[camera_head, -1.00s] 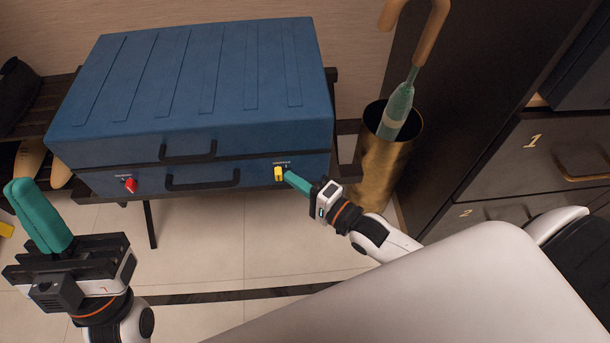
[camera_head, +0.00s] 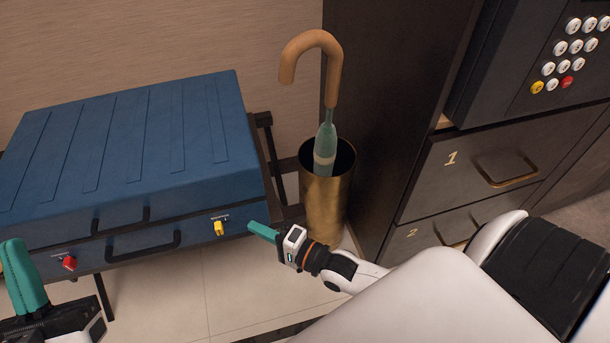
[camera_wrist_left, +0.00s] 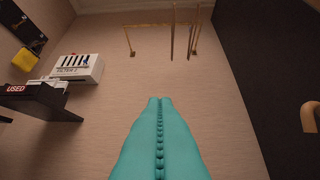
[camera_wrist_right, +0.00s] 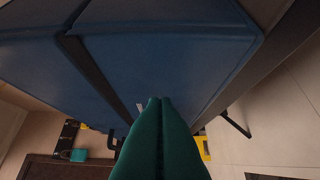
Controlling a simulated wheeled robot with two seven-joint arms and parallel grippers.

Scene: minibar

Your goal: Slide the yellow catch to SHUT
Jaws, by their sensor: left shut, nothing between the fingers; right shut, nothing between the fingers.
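The yellow catch (camera_head: 219,228) is on the front of the blue suitcase (camera_head: 130,150), near its right end, under a small label too small to read. I cannot tell which end of its travel it is at. My right gripper (camera_head: 250,226) is shut and empty, its teal fingertips just right of the catch with a small gap. In the right wrist view the shut fingers (camera_wrist_right: 160,103) point at the suitcase, and a yellow piece, seemingly the catch (camera_wrist_right: 204,148), is partly hidden behind them. My left gripper (camera_head: 14,244) is shut and empty at the left edge.
A red knob (camera_head: 69,263) and two dark handles are on the suitcase front. A brass stand (camera_head: 325,205) holding an umbrella (camera_head: 325,150) stands right of the suitcase. Dark drawers (camera_head: 470,170) and a keypad (camera_head: 565,60) are at the right.

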